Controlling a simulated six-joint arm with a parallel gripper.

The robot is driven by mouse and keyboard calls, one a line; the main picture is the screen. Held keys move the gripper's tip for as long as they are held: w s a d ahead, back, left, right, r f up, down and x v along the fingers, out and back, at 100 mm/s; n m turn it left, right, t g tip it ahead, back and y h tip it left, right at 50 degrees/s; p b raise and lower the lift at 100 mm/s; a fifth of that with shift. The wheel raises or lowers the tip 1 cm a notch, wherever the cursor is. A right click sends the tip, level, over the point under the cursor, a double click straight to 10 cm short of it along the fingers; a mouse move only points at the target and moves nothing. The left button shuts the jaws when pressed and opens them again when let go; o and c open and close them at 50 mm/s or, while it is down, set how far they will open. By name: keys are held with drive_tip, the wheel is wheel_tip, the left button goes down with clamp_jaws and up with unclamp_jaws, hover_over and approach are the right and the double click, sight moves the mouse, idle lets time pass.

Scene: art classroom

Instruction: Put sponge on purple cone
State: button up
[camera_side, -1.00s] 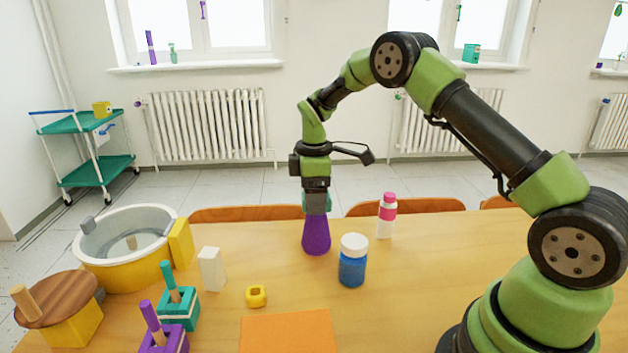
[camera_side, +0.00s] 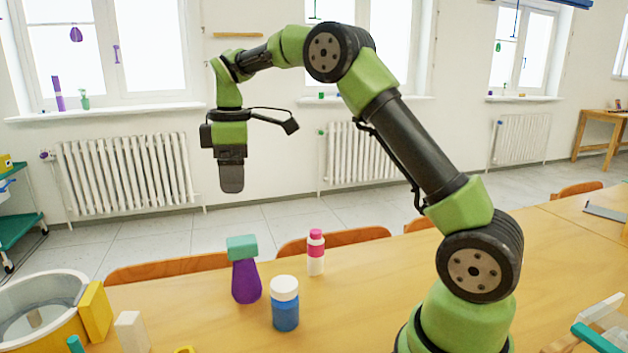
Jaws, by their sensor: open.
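The purple cone (camera_side: 246,282) stands upright on the wooden table, left of the middle. The teal sponge (camera_side: 242,248) rests on top of the cone, touching it, and looks slightly tilted. My gripper (camera_side: 231,190) is open and empty, raised in the air above and slightly left of the sponge, with a clear gap between them. Its fingers are seen from the side, so the space between them is hidden.
A blue jar with a white lid (camera_side: 285,304) stands just right of the cone. A pink and white bottle (camera_side: 316,252) is behind it. A yellow and white tub (camera_side: 42,312), a yellow block (camera_side: 95,311) and a white block (camera_side: 131,332) are at left.

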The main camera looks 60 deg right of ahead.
drive_tip(key=s+a+r+m+t+y, duration=0.15)
drive_tip(key=s+a+r+m, duration=0.25)
drive_tip(key=s, duration=0.4)
drive_tip(key=s+a+r+m+t, duration=0.3)
drive_tip(key=s+a+r+m, duration=0.15)
drive_tip(key=s, duration=0.45)
drive_tip(key=s+a+f+m+t, duration=0.1)
drive_tip(key=s+f+m+t, duration=0.1)
drive_tip(key=s, duration=0.5)
drive_tip(key=shift+a+f+m, duration=0.2)
drive_tip(key=shift+f+m, duration=0.35)
drive_tip(key=shift+m, duration=0.2)
